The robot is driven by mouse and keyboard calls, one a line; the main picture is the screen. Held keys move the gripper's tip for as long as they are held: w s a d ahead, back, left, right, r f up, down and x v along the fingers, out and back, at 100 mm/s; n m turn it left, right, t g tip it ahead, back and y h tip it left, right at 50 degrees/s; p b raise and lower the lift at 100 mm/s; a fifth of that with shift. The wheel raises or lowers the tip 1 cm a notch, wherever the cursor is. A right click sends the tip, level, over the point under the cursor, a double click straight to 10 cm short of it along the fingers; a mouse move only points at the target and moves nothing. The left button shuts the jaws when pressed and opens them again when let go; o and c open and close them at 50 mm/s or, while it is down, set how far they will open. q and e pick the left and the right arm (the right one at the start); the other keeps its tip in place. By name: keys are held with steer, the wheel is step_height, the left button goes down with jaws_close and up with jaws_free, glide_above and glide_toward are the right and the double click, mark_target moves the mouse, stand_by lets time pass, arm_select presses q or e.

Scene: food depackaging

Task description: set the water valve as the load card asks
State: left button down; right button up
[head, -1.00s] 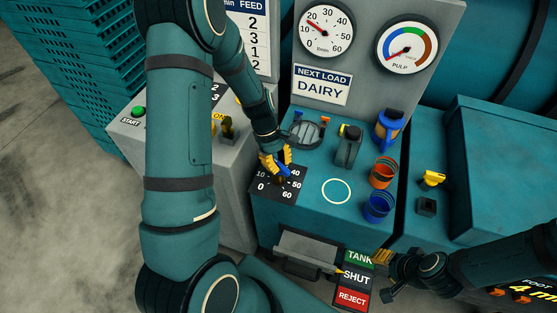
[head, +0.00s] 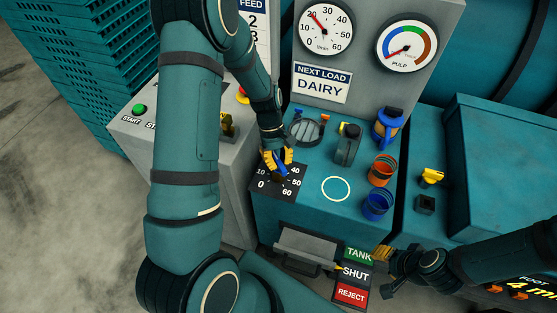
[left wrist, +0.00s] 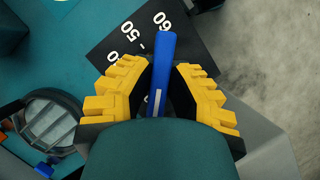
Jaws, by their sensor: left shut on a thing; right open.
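The water valve's blue lever (head: 282,168) stands on a black dial plate (head: 274,191) marked from 0 to 60. My left gripper (head: 276,160) is shut on the lever; in the left wrist view the blue lever (left wrist: 160,75) sits between the yellow fingers, by the 50 and 60 marks. The load card (head: 320,85) reads "NEXT LOAD DAIRY". The flow gauge (head: 324,27) has its red needle near 20. The feed card (head: 255,30) is mostly hidden behind my left arm. My right gripper (head: 382,253) is open beside the TANK/SHUT/REJECT plate (head: 355,275).
The pulp gauge (head: 405,46) needle points lower left. Orange (head: 381,172) and blue (head: 378,205) cups, a dark container (head: 348,145) and a blue jug (head: 388,128) stand right of the valve. A round drain (head: 308,130) lies behind it. A white ring (head: 336,189) is empty.

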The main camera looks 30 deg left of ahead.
arm_select(q)
steer(key=shift+s+f, duration=0.1)
steer(key=c, duration=0.9)
jaws_free()
steer(key=v, duration=1.2)
steer(key=shift+d, duration=0.1)
